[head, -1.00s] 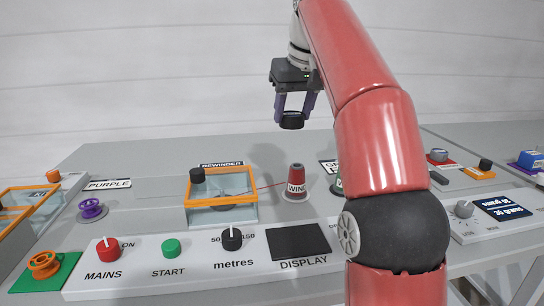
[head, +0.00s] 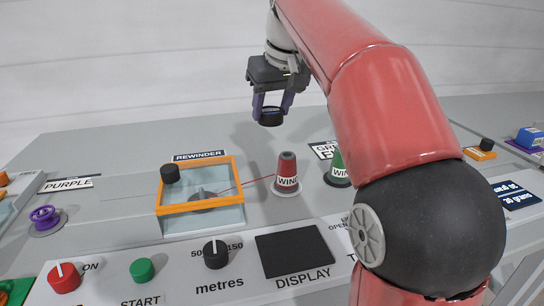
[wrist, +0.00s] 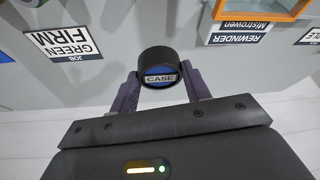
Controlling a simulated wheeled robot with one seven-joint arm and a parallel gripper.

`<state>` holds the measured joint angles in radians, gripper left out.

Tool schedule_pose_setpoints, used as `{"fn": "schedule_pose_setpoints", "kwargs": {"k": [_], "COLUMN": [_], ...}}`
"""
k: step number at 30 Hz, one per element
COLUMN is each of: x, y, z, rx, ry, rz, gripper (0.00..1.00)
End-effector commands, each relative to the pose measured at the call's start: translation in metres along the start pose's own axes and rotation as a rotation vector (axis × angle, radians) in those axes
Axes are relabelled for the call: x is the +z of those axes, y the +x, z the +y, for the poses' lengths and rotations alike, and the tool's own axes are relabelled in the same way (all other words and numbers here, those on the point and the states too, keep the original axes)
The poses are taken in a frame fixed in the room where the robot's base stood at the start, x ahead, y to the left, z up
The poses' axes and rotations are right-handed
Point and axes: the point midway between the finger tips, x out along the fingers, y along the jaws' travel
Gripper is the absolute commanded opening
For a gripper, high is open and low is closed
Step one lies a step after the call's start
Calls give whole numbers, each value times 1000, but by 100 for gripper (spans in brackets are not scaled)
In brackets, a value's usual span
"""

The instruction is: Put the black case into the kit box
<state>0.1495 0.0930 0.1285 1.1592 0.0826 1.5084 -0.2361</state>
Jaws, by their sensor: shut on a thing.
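The black case (head: 271,118) is a short round black piece. It hangs between the purple fingers of my gripper (head: 272,110), which is shut on it. The case is held in the air above the back of the grey bench. In the wrist view the case (wrist: 155,58) shows a blue face with a CASE label, with a finger on either side. I cannot make out a thing marked as the kit box. A purple-edged item with a blue block (head: 529,137) is partly in view at the far right.
The orange-rimmed clear rewinder box (head: 201,208) stands below and left of the gripper. A red cone (head: 287,172) and a green cone (head: 338,170) stand to its right. Knobs and a dark display (head: 294,250) line the front. My red arm covers the bench's right middle.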

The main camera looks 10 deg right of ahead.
Motion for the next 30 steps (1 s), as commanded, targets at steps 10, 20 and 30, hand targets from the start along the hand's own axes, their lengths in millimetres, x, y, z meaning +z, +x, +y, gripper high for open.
{"fn": "schedule_pose_setpoints", "kwargs": {"k": [10,20,30], "x": [29,43,45], "y": [69,103,109], "z": [0,0,0], "rx": [1,0,0], "ry": [0,1,0], "rz": [-1,-1,1], "gripper": [24,24,24]}}
